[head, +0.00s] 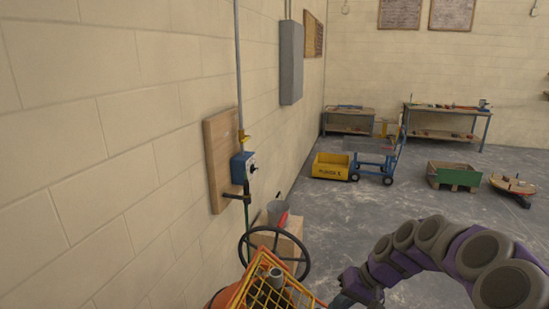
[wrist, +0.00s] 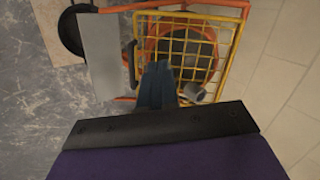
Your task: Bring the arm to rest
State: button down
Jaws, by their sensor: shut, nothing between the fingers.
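My purple and grey arm curves in from the right of the head view, with its end low at the bottom centre. In the wrist view my gripper (wrist: 157,68) points at a yellow wire grid (wrist: 204,23) over an orange-rimmed round opening. Its fingers are together with nothing between them. The yellow grid with its orange frame also shows in the head view (head: 262,291), just left of my arm's end. I cannot tell whether the fingers touch the grid.
A blue switch box (head: 243,166) on a wooden board (head: 218,160) is fixed to the left wall. A dark handwheel (head: 242,250) stands below it. A yellow bin (head: 330,166), a blue cart (head: 370,160) and a green crate (head: 454,176) stand farther back. The middle floor is clear.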

jog(key=s+a+r+n+g+h, duration=0.15)
jog(key=s+a+r, duration=0.35)
jog(key=s+a, duration=0.5)
jog(key=s+d+f+h, duration=0.1)
jog(key=s+d+h, duration=0.1)
jog(key=s, duration=0.9)
jog(key=s+d+f+m+h+b, duration=0.1)
jog(key=s+d+h, duration=0.2)
jog(key=s, duration=0.9)
jog(key=shift+s+d+g, duration=0.3)
jog(key=shift+d+g, duration=0.15)
jog(key=shift+d, duration=0.6)
jog(key=shift+a, duration=0.4)
jog(key=shift+d, duration=0.25)
